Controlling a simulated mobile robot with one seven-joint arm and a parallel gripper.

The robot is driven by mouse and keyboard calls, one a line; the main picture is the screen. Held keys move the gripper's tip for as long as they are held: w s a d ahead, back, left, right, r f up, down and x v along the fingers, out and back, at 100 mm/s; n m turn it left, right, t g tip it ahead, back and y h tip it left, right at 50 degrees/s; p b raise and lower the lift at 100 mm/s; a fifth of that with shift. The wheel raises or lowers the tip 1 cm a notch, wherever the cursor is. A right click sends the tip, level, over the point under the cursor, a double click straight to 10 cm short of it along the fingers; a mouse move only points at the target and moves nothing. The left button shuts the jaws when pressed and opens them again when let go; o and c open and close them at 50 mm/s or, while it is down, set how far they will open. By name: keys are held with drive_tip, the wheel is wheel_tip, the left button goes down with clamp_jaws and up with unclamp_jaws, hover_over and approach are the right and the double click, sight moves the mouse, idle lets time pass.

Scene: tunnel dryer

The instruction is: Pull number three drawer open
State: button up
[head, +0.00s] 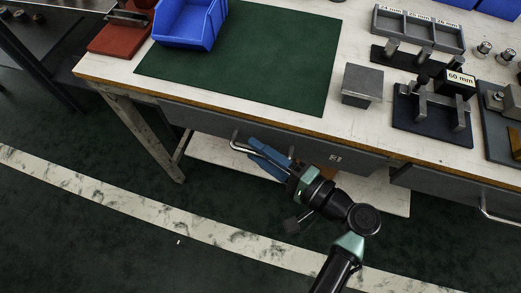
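A grey drawer front (215,125) runs under the bench top, with a small pale label (335,158) that I cannot read surely. Its metal bar handle (238,146) shows at the left end and passes behind my gripper. My gripper (265,160) has blue fingers at this handle, one on either side of the bar as far as I can see. Whether they are shut on it is too small to tell. A second drawer (440,186) with a bar handle (490,213) is at the right edge. I read no number three on either drawer.
The bench top (300,112) holds a green mat (270,60), a blue bin (190,22), a metal block (362,86) and a fixture marked 60 mm (455,88). A lower shelf (215,150) and bench leg (150,135) are below. The floor in front is clear.

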clamp_jaws()
idle(1.2)
